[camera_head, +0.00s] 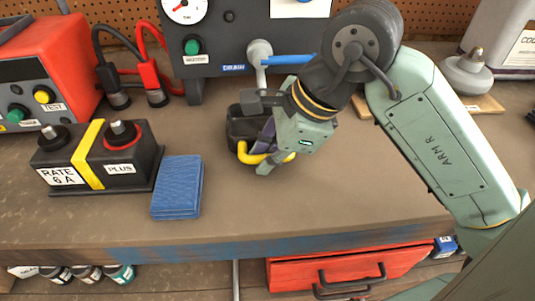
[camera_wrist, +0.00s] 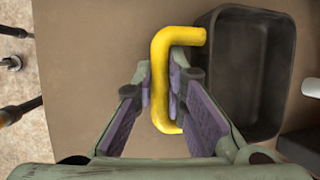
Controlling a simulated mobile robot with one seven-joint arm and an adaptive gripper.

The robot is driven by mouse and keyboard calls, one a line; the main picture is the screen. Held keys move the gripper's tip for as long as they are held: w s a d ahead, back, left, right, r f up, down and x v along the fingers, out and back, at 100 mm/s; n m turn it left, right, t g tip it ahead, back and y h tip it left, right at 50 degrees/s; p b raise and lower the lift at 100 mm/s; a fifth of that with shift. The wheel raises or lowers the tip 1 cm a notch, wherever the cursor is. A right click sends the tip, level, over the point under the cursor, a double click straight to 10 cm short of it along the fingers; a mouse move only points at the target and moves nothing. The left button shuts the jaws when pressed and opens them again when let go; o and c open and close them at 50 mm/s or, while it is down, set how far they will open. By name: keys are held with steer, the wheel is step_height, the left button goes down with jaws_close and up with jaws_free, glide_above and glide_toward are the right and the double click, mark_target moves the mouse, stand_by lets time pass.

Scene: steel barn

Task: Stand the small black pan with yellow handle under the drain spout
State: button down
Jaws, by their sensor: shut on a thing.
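The small black pan (camera_head: 243,128) is a deep rectangular tray with a yellow handle (camera_head: 250,158) on its near side. It is at the bench's middle, in front of the grey panel, and looks level; I cannot tell whether it touches the bench. My gripper (camera_head: 268,150) is shut on the yellow handle, which shows between the purple finger pads in the wrist view (camera_wrist: 160,85). The pan's empty inside shows there too (camera_wrist: 243,75). The grey drain spout (camera_head: 260,52), with a blue lever, comes out of the panel above and behind the pan. My gripper partly hides the pan.
A black battery block (camera_head: 95,160) and a blue pad (camera_head: 177,188) lie to the left on the bench (camera_head: 330,205). Black and red cable plugs (camera_head: 118,98) stand at the back left. A grey weight (camera_head: 466,76) is at the back right. The front middle is clear.

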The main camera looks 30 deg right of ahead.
steer(key=c, duration=1.6)
jaws_free()
steer(key=shift+o, duration=0.2)
steer(key=shift+r, duration=0.1)
steer(key=v, duration=1.2)
steer(key=shift+d, duration=0.1)
